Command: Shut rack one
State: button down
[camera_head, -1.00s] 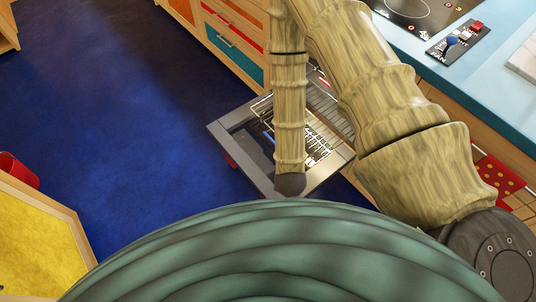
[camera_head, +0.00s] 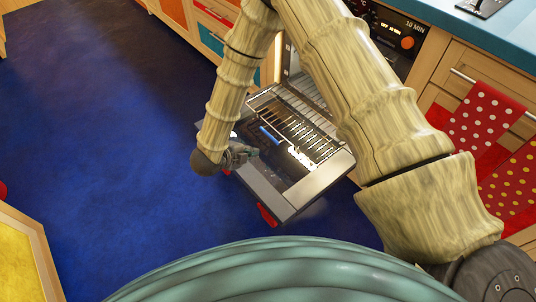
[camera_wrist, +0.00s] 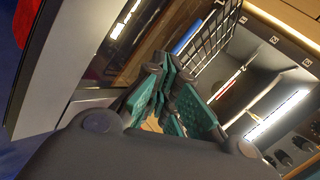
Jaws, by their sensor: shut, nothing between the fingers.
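A wire rack (camera_head: 318,147) is pulled out over the lowered door (camera_head: 310,190) of an open appliance below the counter. A blue item and pale items show around the rack. In the wrist view the dark rack grid (camera_wrist: 212,38) runs in front of the lit interior. My gripper (camera_head: 246,153) is at the left edge of the open door; its teal fingers (camera_wrist: 168,75) are shut and empty, pointing toward the rack. I cannot tell whether they touch it. My arm hides part of the rack and the opening.
Red parts (camera_head: 267,215) stick out at the door's outer edge. Drawers (camera_head: 213,40) stand to the left of the appliance; a cupboard with a red dotted towel (camera_head: 484,115) is to the right. The blue floor (camera_head: 110,130) is clear on the left.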

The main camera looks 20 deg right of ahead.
jog(key=w+d+f+m+b, duration=0.1)
jog(key=f+b, duration=0.1)
jog(key=w+d+f+m+g+h+b, duration=0.1)
jog(key=d+f+m+b, duration=0.1)
jog(key=f+b, duration=0.1)
jog(key=w+d+f+m+g+b, duration=0.1)
jog(key=w+d+f+m+b, duration=0.1)
jog(key=b, duration=0.1)
jog(key=shift+f, duration=0.25)
jog(key=shift+w+d+r+b, duration=0.15)
jog(key=shift+w+d+b, duration=0.1)
jog(key=shift+d, duration=0.3)
jog(key=shift+w+d+r+b, duration=0.1)
jog(key=shift+w+d+b, duration=0.1)
jog(key=shift+d, duration=0.35)
jog(key=shift+w+d+r, duration=0.15)
jog(key=shift+d, duration=0.25)
jog(key=shift+w+d+r, duration=0.1)
jog(key=shift+d+r, duration=0.05)
jog(key=shift+d, duration=0.25)
